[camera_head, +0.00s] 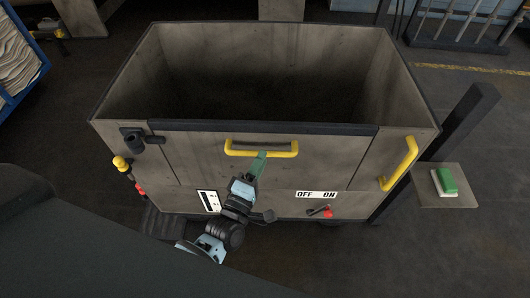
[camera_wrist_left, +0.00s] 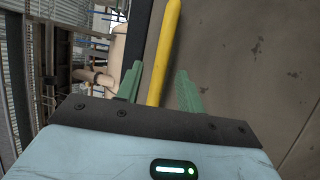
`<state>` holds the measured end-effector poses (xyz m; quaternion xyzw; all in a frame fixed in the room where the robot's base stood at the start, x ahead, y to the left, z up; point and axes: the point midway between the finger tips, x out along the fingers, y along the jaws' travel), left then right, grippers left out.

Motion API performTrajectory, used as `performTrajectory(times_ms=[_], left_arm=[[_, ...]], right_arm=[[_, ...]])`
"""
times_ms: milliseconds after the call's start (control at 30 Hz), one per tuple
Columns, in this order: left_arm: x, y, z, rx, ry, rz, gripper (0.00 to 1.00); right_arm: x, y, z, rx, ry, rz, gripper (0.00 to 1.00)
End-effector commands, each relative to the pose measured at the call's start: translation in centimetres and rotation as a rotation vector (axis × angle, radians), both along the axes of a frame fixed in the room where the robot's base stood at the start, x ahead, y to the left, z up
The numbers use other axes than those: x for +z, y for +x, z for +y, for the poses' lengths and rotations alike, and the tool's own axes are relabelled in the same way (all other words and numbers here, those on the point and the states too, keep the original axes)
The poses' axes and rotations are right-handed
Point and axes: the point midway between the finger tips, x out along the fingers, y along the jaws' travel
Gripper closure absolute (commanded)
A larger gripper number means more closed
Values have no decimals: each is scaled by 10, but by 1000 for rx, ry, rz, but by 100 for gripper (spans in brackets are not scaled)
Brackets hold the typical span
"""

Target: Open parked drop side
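The grey parked bin (camera_head: 400,70) stands in the middle of the head view. Its front drop side (camera_head: 330,160) is upright, with a dark top edge. A yellow bar handle (camera_head: 238,150) is fixed across this panel near the top; it also shows in the left wrist view (camera_wrist_left: 167,40). My left gripper (camera_head: 261,157) is at the handle. In the left wrist view its green fingers (camera_wrist_left: 159,88) are spread on either side of the yellow bar, with gaps visible between bar and fingers. My right gripper is not in view.
A dark latch (camera_head: 135,138) sits at the bin's front left corner. A second yellow handle (camera_head: 399,163) is at the right. An OFF/ON label (camera_head: 316,194) with a red switch (camera_head: 321,211) is low on the front. A small shelf (camera_head: 459,201) holds a green and white block (camera_head: 444,182).

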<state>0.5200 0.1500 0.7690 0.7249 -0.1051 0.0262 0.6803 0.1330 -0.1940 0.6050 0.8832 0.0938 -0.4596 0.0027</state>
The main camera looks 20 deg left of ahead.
Motion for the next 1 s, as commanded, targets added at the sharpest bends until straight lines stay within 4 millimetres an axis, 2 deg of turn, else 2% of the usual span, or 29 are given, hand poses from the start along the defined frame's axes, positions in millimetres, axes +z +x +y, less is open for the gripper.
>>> performTrajectory(times_ms=[100,233,600,900,1000], left_arm=[[4,17,-2,1,0,-2,62],[6,28,-3,0,1,-1,62],[6,32,-4,-1,1,1,62],[6,32,-4,-1,1,1,100],[6,32,-4,-1,2,1,100]], right_arm=[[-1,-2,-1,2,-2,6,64],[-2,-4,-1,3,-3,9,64],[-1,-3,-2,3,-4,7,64],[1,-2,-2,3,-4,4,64],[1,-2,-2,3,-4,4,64]])
